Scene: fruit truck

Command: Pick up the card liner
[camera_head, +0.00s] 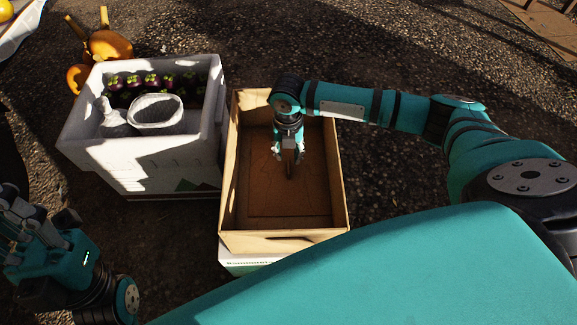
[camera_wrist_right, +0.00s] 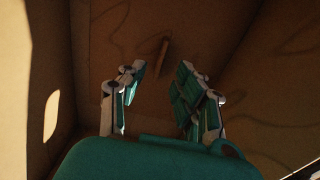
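The card liner (camera_head: 300,203) is a flat brown sheet lying on the floor of an open cardboard box (camera_head: 285,240). A small upright tab (camera_wrist_right: 162,57) stands up from it in the right wrist view. My right gripper (camera_head: 288,155) points down inside the box, over the liner. In the right wrist view its fingers (camera_wrist_right: 158,88) are apart with nothing between them, and the tab shows just beyond the fingertips. In the head view the gripper partly hides the tab. My left gripper (camera_head: 32,222) is at the lower left, away from the box; its finger opening is unclear.
The box walls surround my right gripper closely. Gravelly ground is open behind the box.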

